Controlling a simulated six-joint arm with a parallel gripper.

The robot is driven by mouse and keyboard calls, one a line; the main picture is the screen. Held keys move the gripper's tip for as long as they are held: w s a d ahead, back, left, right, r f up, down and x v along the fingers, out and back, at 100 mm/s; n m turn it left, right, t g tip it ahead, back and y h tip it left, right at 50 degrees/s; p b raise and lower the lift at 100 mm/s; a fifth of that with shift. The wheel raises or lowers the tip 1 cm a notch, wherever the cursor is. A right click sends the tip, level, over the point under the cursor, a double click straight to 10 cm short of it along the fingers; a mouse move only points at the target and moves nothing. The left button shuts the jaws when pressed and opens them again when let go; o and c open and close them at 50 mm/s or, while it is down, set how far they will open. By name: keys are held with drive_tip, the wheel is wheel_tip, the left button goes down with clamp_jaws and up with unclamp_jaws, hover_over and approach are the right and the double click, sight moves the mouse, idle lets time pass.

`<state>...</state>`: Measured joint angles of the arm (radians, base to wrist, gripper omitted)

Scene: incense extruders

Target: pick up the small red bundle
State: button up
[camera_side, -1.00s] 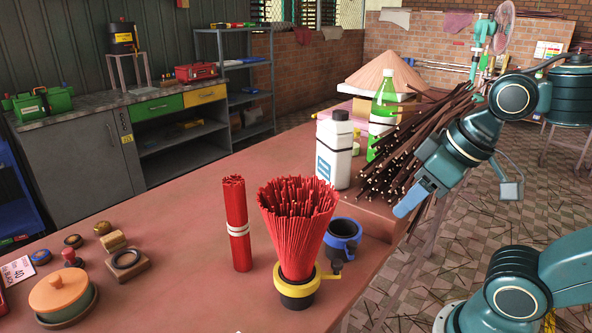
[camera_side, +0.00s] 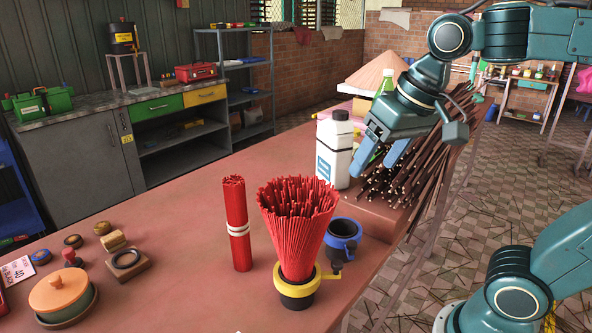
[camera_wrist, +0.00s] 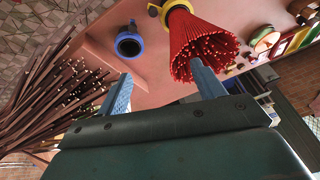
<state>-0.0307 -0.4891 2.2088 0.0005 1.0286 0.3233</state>
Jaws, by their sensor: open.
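The small red bundle (camera_side: 236,222) stands upright on the table in the side view, a slim column of red sticks tied with a pale band. To its right, a larger fanned bunch of red sticks (camera_side: 298,226) stands in a black holder with a yellow ring; this bunch also shows in the wrist view (camera_wrist: 200,45). My gripper (camera_side: 376,160) is open and empty, above the table's right part, right of and higher than the small bundle. In the wrist view, its two blue fingers (camera_wrist: 160,88) are spread wide. I cannot make out the small bundle there.
A white bottle (camera_side: 335,150) and a green bottle (camera_side: 381,112) stand behind the big bunch. Dark brown sticks (camera_side: 410,180) lie under my gripper. A blue-rimmed cup (camera_side: 343,232) is beside the big bunch. A lidded orange pot (camera_side: 60,292) and small items sit front left.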

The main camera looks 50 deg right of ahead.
drive_tip(key=w+a+r+m+g, duration=0.1)
drive_tip(key=w+r+m, duration=0.2)
drive_tip(key=w, duration=0.5)
drive_tip(key=m+g, duration=0.3)
drive_tip(key=m, duration=0.7)
approach(232, 180)
drive_tip(key=shift+s+f, duration=0.1)
drive_tip(key=shift+f, duration=0.1)
drive_tip(key=shift+w+a+f+g, duration=0.15)
drive_tip(key=shift+w+f+g, duration=0.15)
drive_tip(key=shift+w, duration=0.05)
drive_tip(key=shift+f, duration=0.1)
drive_tip(key=shift+f, duration=4.2)
drive_tip(key=shift+s+f, duration=0.1)
drive_tip(key=shift+f, duration=2.5)
